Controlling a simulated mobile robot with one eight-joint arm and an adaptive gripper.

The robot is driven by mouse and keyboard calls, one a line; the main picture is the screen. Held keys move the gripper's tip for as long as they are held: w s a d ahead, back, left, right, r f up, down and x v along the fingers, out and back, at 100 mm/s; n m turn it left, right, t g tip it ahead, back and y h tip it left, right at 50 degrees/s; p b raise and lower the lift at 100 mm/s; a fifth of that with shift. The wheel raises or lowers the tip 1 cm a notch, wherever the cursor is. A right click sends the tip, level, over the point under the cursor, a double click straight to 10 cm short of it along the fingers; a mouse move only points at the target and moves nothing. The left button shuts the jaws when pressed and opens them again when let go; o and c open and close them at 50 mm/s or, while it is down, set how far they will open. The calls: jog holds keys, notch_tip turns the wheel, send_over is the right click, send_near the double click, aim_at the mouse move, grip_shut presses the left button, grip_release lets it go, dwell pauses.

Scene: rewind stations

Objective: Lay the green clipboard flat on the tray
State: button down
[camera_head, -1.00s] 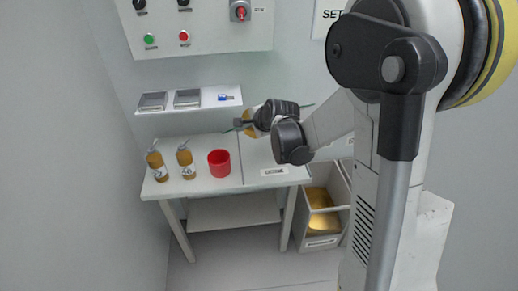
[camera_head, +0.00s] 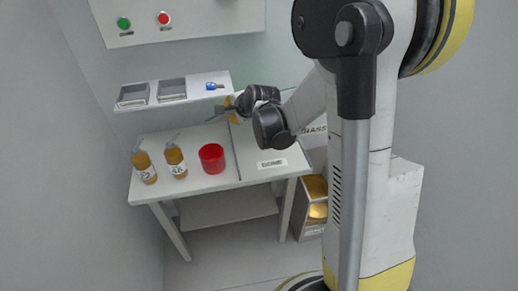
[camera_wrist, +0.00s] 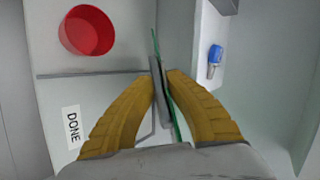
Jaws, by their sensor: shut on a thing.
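My gripper (camera_head: 233,106) is shut on the green clipboard (camera_head: 216,114), above the back of the worktable and close to the shelf front. In the wrist view the clipboard (camera_wrist: 180,126) shows nearly edge-on as a thin green strip, standing up between the fingers (camera_wrist: 163,80) rather than flat. A grey piece, apparently its clip, is at the fingertips. The pale tray (camera_head: 240,170) lies on the right part of the table, with a DONE label (camera_head: 271,164) near its front. My arm hides its right and back parts.
A red cup (camera_head: 211,158) stands just left of the tray, with two amber bottles (camera_head: 175,160) farther left. The shelf (camera_head: 205,92) above holds two grey trays and a small blue item (camera_head: 214,86). A crate (camera_head: 311,232) with yellow contents is below right.

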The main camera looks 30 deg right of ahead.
notch_tip(320, 180, down, 6)
jog(key=b, duration=0.4)
jog(key=shift+r, duration=0.15)
jog(key=c, duration=1.7)
grip_release()
jog(key=shift+o, duration=0.2)
jog(key=shift+r, duration=0.1)
